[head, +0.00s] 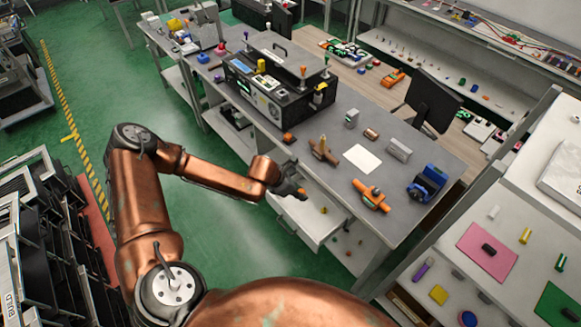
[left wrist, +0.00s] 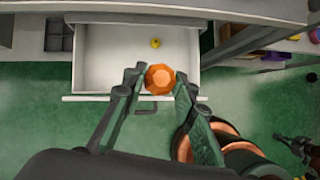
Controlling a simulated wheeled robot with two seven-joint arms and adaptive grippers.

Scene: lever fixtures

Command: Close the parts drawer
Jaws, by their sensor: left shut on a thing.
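The parts drawer (head: 318,226) is pulled out from under the grey workbench, and in the left wrist view its white tray (left wrist: 112,60) is open toward me. A small yellow piece (left wrist: 155,43) lies inside it near the back. The drawer's front edge and its bar handle (left wrist: 145,110) face me. My left gripper (head: 298,192) is over the front part of the drawer in the head view. In the left wrist view its fingers (left wrist: 158,82) are shut on an orange eight-sided piece (left wrist: 160,79). The piece hides part of the drawer front.
The workbench (head: 310,135) above carries a black equipment box (head: 265,85), a white sheet (head: 362,159), an orange tool (head: 371,195) and a blue device (head: 427,184). A shelf with small pieces lies below the drawer. Green floor (head: 225,225) is free in front.

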